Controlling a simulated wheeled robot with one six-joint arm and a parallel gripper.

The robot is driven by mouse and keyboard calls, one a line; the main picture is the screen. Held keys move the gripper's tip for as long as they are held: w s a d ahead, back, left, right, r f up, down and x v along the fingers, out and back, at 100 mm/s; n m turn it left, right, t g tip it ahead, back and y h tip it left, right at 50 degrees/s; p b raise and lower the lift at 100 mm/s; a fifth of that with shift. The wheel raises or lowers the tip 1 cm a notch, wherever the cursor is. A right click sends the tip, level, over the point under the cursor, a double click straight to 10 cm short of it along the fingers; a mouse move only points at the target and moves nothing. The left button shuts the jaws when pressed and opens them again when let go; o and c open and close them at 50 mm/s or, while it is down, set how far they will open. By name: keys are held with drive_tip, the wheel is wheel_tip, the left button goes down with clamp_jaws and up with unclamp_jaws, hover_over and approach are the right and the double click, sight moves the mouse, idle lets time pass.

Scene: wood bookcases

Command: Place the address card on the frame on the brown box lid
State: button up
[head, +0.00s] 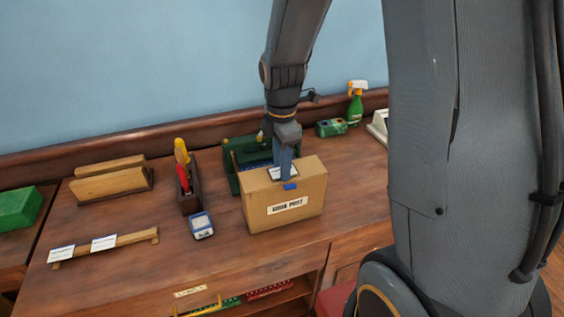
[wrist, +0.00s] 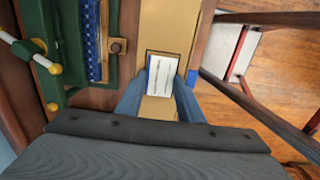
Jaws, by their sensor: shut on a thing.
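The brown box (head: 310,195) stands on the wooden desk, with a printed white label on its front. Its lid (wrist: 183,25) carries a dark-edged frame (wrist: 148,56). The white address card (wrist: 162,73), with lines of print, shows at the frame, between my fingers; its edge also shows in the head view (head: 276,173). I cannot tell whether it rests flat on the lid or just above it. My gripper (wrist: 159,100) is shut on the card, pointing down over the lid; it also shows in the head view (head: 286,176). My fingers hide part of the card and frame.
A green machine (head: 234,172) stands close behind and left of the box. A small blue-white device (head: 201,225), a tool holder (head: 189,198) and a wooden rail (head: 134,239) with white cards lie left. A spray bottle (head: 356,105) stands behind right. The desk's front edge is near.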

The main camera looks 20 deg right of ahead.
drive_tip(key=shift+f, duration=0.15)
drive_tip(key=shift+s+f, duration=0.2)
drive_tip(key=shift+f, duration=0.25)
drive_tip(key=shift+s+f, duration=0.15)
drive_tip(key=shift+s, duration=0.15)
drive_tip(key=o, duration=1.1)
drive_tip(key=shift+w+r, duration=0.15)
drive_tip(key=shift+r, duration=0.25)
wheel_tip(320, 180, up, 12)
drive_tip(key=b, duration=0.3)
drive_tip(key=shift+w, duration=0.3)
drive_tip(key=s+f+m+t, duration=0.1)
drive_tip(key=s+f+m, duration=0.8)
drive_tip(key=m, duration=0.9)
drive_tip(key=shift+f+t, duration=0.4)
drive_tip(key=shift+f, duration=0.5)
drive_tip(key=shift+s, duration=0.1)
